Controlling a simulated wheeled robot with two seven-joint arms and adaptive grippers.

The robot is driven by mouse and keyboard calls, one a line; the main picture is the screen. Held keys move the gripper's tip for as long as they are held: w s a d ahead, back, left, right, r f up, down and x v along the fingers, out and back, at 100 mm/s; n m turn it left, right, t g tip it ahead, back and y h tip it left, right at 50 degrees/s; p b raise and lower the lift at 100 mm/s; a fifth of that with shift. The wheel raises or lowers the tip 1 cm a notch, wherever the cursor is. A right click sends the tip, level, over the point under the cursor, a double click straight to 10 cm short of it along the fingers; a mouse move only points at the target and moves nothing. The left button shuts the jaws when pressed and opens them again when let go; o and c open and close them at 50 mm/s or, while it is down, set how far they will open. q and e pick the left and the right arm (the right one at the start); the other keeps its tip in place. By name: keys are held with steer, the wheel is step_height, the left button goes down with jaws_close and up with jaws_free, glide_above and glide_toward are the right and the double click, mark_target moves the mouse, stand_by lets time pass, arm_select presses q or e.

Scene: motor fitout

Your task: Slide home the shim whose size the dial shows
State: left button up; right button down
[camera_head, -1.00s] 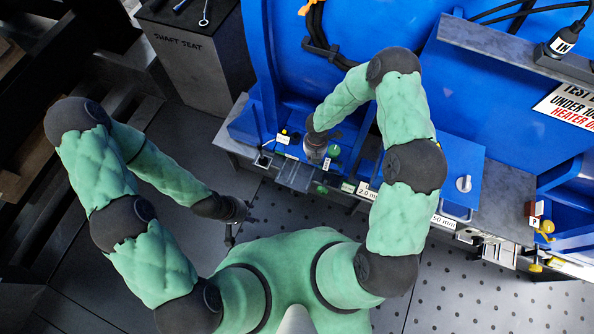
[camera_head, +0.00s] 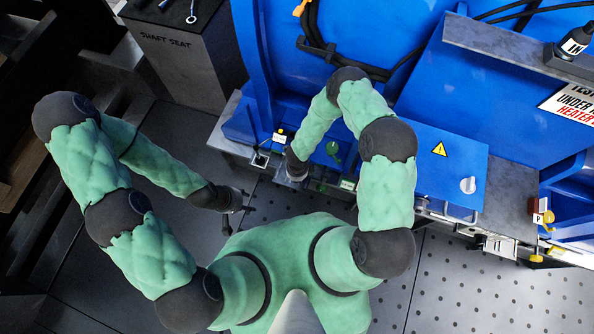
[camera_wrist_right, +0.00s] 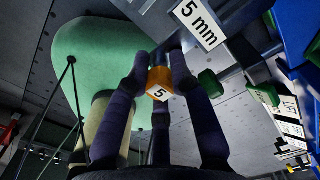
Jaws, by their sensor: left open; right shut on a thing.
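My right gripper (camera_head: 295,172) is at the front edge of the bench, below the blue machine. In the right wrist view its dark fingers are closed around an orange block (camera_wrist_right: 160,84) marked 5. Whatever is attached behind that block is hidden by the fingers. A white label (camera_wrist_right: 200,24) reading "5 mm", perhaps cut off, shows beyond the fingers. A green piece (camera_wrist_right: 210,83) is just right of the fingers. My left gripper (camera_head: 238,210) is open and empty over the floor, away from the bench. I cannot make out a dial reading.
The blue machine (camera_head: 450,90) fills the back right. A green knob (camera_head: 333,150) stands close to the right gripper. A shaft seat stand (camera_head: 185,60) is at upper left. Floor in front is clear.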

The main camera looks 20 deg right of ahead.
mark_target(297, 185)
steer(key=shift+f+b, duration=0.2)
steer(key=shift+b, duration=0.25)
step_height(297, 185, down, 6)
steer(key=b, duration=0.6)
steer(key=shift+r, duration=0.1)
stand_by(1.1)
steer(key=shift+f, duration=0.4)
stand_by(0.6)
steer(key=c, duration=1)
jaws_free()
steer(key=shift+r, duration=0.15)
step_height(297, 185, up, 12)
steer(key=shift+f, duration=0.1)
